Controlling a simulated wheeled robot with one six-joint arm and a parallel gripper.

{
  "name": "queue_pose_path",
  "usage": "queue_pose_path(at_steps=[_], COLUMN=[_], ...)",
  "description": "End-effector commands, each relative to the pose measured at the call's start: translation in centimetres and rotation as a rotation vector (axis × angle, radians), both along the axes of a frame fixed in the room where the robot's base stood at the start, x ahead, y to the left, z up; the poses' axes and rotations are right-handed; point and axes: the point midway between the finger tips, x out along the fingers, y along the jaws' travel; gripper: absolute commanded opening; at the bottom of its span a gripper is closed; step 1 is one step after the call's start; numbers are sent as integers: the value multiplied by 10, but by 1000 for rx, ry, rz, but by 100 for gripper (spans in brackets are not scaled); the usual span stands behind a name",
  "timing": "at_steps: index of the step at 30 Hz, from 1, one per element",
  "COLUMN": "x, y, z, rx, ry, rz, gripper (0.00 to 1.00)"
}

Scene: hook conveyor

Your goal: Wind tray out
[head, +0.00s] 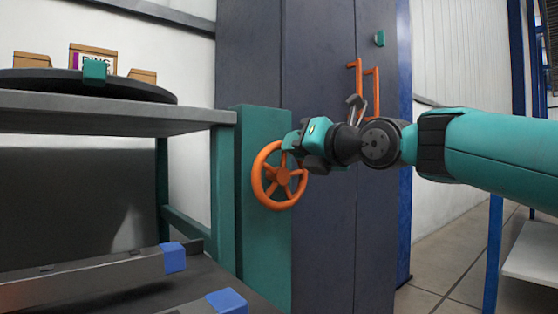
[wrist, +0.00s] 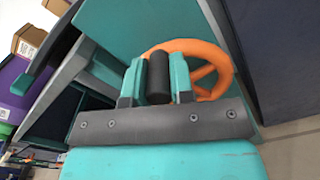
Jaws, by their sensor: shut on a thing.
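An orange handwheel (head: 279,175) with spokes is mounted on the face of a teal post (head: 262,125). My gripper (head: 292,145) is at the wheel's upper right rim. In the wrist view, its two teal fingers (wrist: 158,82) are shut on a dark cylindrical handle (wrist: 158,78) in front of the orange wheel (wrist: 205,65). Below left in the head view, grey rails (head: 90,278) with blue end blocks (head: 173,257) lie over a dark lower surface. I cannot tell which part is the tray.
A grey-topped bench (head: 110,112) at left carries a round dark plate (head: 60,84) with cardboard boxes (head: 92,57) and a teal block (head: 95,71). A dark cabinet (head: 325,230) with orange handles (head: 372,92) stands behind the wheel. Tiled floor (head: 440,255) shows at right.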

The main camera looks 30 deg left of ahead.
Motion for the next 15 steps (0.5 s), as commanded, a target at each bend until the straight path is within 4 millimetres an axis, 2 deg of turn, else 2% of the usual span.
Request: queue_pose_path(at_steps=[13, 14, 15], x=[2, 2, 2], y=[-4, -4, -3], z=[-1, -1, -1], rx=[-8, -8, -8], ry=[-5, -5, -5], rz=[-3, -3, -3], gripper=[0, 27, 36])
